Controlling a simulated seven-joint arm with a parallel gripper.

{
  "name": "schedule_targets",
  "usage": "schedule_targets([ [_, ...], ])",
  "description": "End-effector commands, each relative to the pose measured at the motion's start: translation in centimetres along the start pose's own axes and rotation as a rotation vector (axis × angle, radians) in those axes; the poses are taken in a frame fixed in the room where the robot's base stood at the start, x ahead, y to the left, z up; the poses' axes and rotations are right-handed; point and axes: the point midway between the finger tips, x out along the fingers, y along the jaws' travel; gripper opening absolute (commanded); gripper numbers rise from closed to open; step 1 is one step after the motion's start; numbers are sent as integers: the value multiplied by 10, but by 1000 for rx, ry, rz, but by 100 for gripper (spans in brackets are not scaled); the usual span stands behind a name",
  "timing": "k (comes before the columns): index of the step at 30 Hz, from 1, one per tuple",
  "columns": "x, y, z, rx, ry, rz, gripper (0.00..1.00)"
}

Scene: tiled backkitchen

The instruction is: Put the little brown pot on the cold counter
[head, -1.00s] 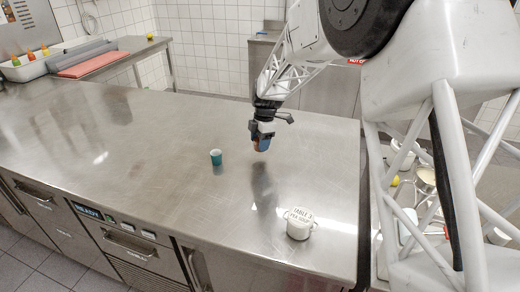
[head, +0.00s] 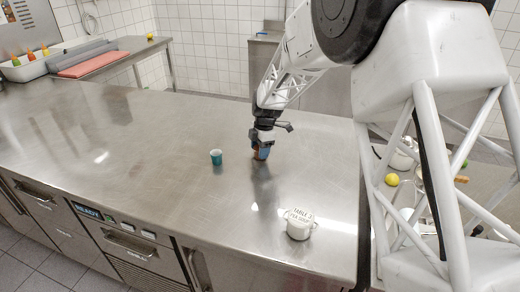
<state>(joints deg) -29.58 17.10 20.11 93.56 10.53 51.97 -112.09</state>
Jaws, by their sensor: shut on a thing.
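My gripper (head: 262,143) is over the middle of the steel counter (head: 150,180), pointing down. It is shut on a small pot (head: 261,153), of which a brown and bluish part shows between the fingers. The pot is close above the counter or touching it; I cannot tell which. A teal cup or pot (head: 216,158) stands upright on the counter to the left of my gripper. The counter front has drawers and a panel reading READY (head: 88,212).
A white lidded pot (head: 299,226) labelled "TABLE 3 PEA SOUP" stands near the counter's front right. A side table at the back left holds a red board (head: 88,66) and a tray of bottles (head: 30,68). The counter's left half is clear.

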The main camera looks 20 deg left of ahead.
Motion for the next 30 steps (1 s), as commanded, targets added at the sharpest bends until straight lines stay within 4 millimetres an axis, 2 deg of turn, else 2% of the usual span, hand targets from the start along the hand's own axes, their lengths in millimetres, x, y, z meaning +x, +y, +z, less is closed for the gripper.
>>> schedule_targets([
  [5, 3, 0, 0, 0, 0, 0, 0],
  [6, 3, 0, 0, 0, 0, 0, 56],
  [11, 3, 0, 0, 0, 0, 0, 80],
  [23, 0, 0, 0, 0, 0, 0, 80],
  [30, -18, 0, 0, 1, 0, 0, 80],
])
